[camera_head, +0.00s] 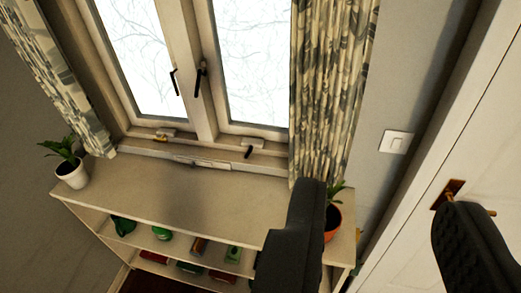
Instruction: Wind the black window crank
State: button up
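A small black crank (248,152) sits on a pale base at the bottom of the right window pane. Two dark handles, a left one (175,81) and a right one (198,79), are fixed higher up on the middle window frame. A brass-coloured piece (162,138) is at the bottom of the left pane. My gripper (379,198) is open and empty, its two dark fingers wide apart at the lower right. It is apart from the crank, which is to its upper left in the picture.
A low shelf (180,200) with cans and other items stands under the window. A white-potted plant (72,176) is on its left end; an orange-potted plant (332,219), partly behind my left finger, is on its right. Curtains (328,90) flank the window. A white door (480,150) is right.

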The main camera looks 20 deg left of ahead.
aim_at(251, 149)
jog(key=i, duration=0.9)
jog(key=u, duration=0.1)
